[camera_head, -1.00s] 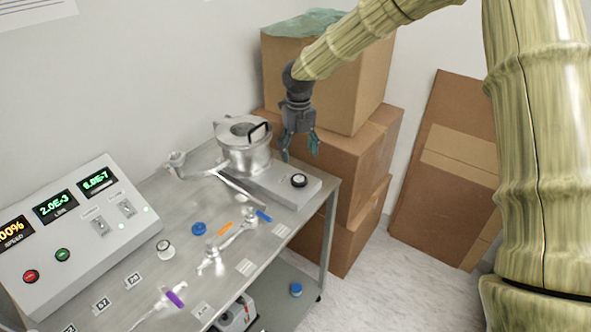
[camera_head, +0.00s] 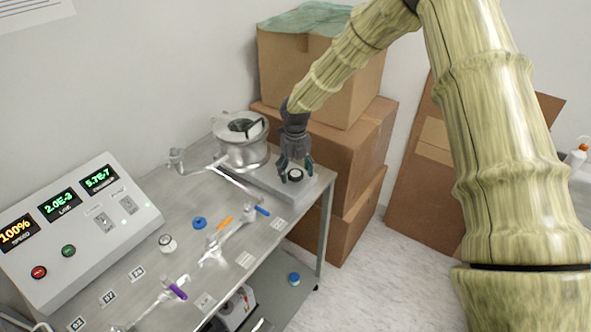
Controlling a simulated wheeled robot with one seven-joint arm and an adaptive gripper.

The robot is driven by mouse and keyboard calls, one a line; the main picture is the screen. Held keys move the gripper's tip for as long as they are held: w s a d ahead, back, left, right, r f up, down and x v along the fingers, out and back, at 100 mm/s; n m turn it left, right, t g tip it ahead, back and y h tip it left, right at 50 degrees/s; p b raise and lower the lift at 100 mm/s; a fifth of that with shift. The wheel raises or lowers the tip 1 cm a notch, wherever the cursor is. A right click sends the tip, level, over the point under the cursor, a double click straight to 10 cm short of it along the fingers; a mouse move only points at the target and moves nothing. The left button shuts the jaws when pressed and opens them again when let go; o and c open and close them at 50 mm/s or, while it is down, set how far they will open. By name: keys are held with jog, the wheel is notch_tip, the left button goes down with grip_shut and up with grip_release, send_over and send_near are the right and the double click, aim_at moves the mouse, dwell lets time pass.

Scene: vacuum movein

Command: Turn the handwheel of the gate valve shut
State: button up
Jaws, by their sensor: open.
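The gate valve's handwheel appears to be the small black knob with a pale top (camera_head: 295,175) on the flat grey metal body (camera_head: 262,182) at the bench's back right. My gripper (camera_head: 295,172) points down over this knob with its fingers apart, one on each side of it. Whether the fingertips touch the knob is too small to tell. A round silver chamber (camera_head: 241,150) with a black handle on its lid stands at the left end of the same body.
A control box (camera_head: 75,240) with green and orange displays stands at the bench's left. Small valves with orange, blue (camera_head: 262,211) and purple (camera_head: 178,291) handles line the metal bench (camera_head: 200,190). Cardboard boxes (camera_head: 345,150) are stacked just behind my gripper.

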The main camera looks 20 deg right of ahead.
jog(key=c, duration=1)
jog(key=shift+m, duration=0.3)
